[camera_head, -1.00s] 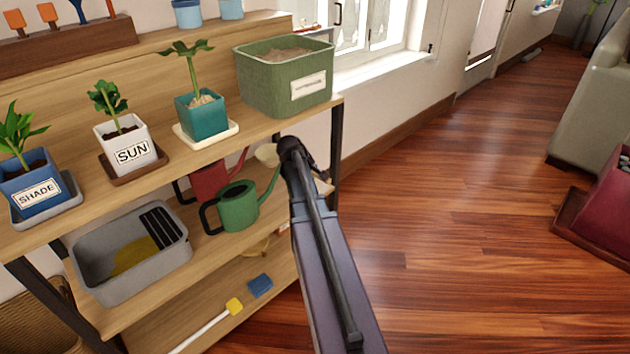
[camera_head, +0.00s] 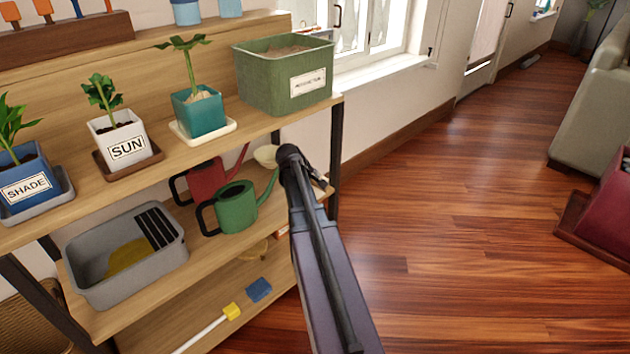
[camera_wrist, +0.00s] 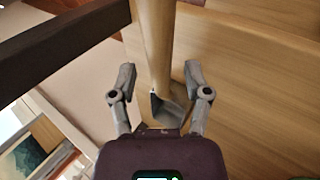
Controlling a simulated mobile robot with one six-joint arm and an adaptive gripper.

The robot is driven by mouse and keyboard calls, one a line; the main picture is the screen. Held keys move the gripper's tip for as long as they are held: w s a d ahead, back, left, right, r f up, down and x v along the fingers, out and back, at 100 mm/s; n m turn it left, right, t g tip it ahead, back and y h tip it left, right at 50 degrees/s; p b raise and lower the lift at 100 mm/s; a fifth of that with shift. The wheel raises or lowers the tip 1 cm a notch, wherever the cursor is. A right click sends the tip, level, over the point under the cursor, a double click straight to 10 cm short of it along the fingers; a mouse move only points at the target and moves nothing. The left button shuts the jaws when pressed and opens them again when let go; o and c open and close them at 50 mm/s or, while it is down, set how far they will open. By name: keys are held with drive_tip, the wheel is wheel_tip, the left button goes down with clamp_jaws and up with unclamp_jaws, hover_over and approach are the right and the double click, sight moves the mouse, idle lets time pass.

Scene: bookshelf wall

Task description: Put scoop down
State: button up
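In the wrist view a scoop with a thick wooden handle (camera_wrist: 154,42) and a grey metal end (camera_wrist: 172,112) lies between my fingers. My gripper (camera_wrist: 158,78) has its two fingers spread on either side of the handle, and gaps show between them and the wood. In the head view my arm reaches toward the right end of the middle shelf (camera_head: 100,322). My fingers and the scoop are largely hidden there behind my arm.
A green watering can (camera_head: 237,207), a red watering can (camera_head: 207,180) and a grey tub (camera_head: 125,255) stand on the middle shelf. Potted plants and a green planter (camera_head: 284,75) are on the shelf above. A black post (camera_head: 336,150) is close right of my arm.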

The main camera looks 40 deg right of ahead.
drive_tip(key=shift+a+r, duration=0.1)
drive_tip(key=shift+r, duration=0.05)
drive_tip(key=p+v, duration=0.6)
drive_tip(key=v, duration=0.1)
idle(0.7)
idle(0.8)
drive_tip(key=s+a+y, duration=0.1)
drive_tip(key=a, duration=0.4)
drive_tip(key=s+a+f+y, duration=0.1)
drive_tip(key=a, duration=0.5)
drive_tip(key=s+a+f+m+y, duration=0.1)
drive_tip(key=a, duration=0.5)
drive_tip(key=shift+s+a, duration=0.1)
drive_tip(key=shift+a, duration=0.1)
drive_tip(key=s+a+y, duration=0.1)
drive_tip(key=s+a, duration=0.3)
drive_tip(key=a, duration=0.5)
drive_tip(key=s+a+f+g+y, duration=0.1)
drive_tip(key=s+a, duration=0.3)
drive_tip(key=a, duration=0.5)
drive_tip(key=shift+m+y, duration=0.4)
drive_tip(key=shift+y, duration=0.4)
